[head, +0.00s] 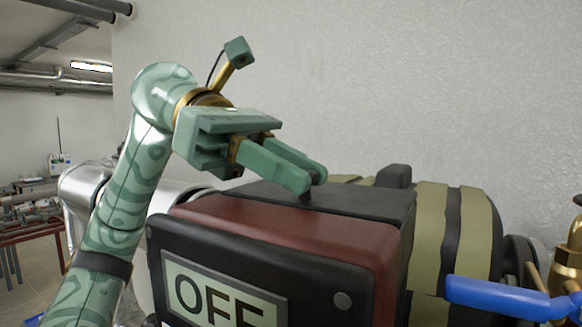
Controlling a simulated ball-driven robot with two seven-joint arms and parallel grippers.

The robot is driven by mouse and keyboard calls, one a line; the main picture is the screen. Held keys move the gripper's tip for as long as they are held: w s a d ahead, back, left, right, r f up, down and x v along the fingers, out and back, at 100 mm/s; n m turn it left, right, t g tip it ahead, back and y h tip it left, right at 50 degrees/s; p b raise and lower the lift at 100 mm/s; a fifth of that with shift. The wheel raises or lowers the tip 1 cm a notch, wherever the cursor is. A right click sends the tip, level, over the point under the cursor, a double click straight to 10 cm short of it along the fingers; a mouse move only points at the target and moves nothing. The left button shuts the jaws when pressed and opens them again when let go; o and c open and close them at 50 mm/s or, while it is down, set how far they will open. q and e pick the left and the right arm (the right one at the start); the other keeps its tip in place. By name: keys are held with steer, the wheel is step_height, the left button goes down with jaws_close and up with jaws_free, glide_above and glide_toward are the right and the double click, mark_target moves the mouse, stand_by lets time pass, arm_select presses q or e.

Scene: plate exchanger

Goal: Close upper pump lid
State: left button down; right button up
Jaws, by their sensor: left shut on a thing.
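The pump's red housing (290,232) fills the lower middle of the head view, with a black front plate reading "OFF" (225,297). A dark flat lid (362,203) lies across its top; I cannot tell whether it sits fully flush. My left gripper (309,182) comes in from the left above the lid. Its green fingers are shut on a small dark stub (306,197) that rises from the lid's top. The fingertips hide most of the stub. My right gripper is out of view.
A black and olive ribbed body (440,230) stands right behind the housing. A blue lever (500,297) and brass fittings (570,255) are at the lower right. A pale wall (430,90) stands behind.

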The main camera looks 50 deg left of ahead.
arm_select(q)
steer(key=shift+f, duration=0.15)
steer(key=c, duration=1.3)
jaws_free()
steer(key=shift+o, duration=0.2)
steer(key=shift+a+r, duration=0.2)
steer(key=shift+a, duration=0.1)
steer(key=p+v, duration=0.2)
steer(key=v, duration=1.3)
steer(key=shift+a+r, duration=0.2)
steer(key=shift+a, duration=0.05)
